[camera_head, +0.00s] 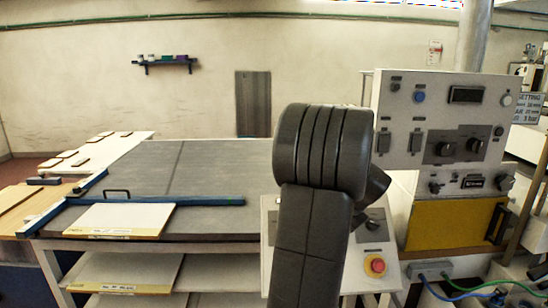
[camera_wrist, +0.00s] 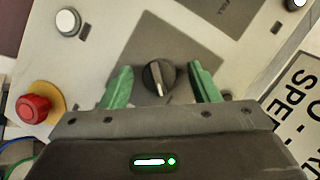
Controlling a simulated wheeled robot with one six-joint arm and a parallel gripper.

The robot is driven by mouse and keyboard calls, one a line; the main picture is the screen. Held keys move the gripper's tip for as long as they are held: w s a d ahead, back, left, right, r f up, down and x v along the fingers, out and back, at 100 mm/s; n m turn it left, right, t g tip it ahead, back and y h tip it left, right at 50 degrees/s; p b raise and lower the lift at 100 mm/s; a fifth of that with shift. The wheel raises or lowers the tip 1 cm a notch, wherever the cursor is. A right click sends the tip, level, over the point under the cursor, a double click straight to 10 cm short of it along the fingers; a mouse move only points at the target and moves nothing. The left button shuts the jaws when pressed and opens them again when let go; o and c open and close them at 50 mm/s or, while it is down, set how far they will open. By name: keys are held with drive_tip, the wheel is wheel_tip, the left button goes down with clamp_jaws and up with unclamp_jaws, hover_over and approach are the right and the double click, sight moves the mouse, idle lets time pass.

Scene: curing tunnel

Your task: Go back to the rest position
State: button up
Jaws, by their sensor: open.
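My gripper (camera_wrist: 161,88) shows in the wrist view with its two green fingers apart. A black rotary knob (camera_wrist: 159,77) on a grey plate lies between the fingers in the picture. I see no finger touching it, and the exact gap in depth is hard to tell. In the head view my dark arm stands in front of the sloping lower control panel (camera_head: 376,249) and hides much of it. My gripper is hidden behind the arm there.
A red emergency button (camera_wrist: 34,109) is left of my gripper; it also shows in the head view (camera_head: 377,265). A white button (camera_wrist: 68,22) is at the upper left. The upright control cabinet (camera_head: 425,120) stands at right, the grey table (camera_head: 215,165) at left.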

drive_tip(key=n+h, duration=0.1)
drive_tip(key=n, duration=0.2)
drive_tip(key=n+g+h+b, duration=0.1)
drive_tip(key=n, duration=0.1)
drive_tip(key=shift+a+f+n+b, duration=0.1)
drive_tip(key=shift+a+n+b, duration=0.1)
drive_tip(key=shift+n+b, duration=0.15)
drive_tip(key=n+h+b, duration=0.1)
drive_tip(key=n+h, duration=0.1)
drive_tip(key=n, duration=0.1)
drive_tip(key=shift+b, duration=0.3)
drive_tip(key=shift+n+h+b, duration=0.5)
drive_tip(key=shift+n+b, duration=0.1)
drive_tip(key=shift+n, duration=0.65)
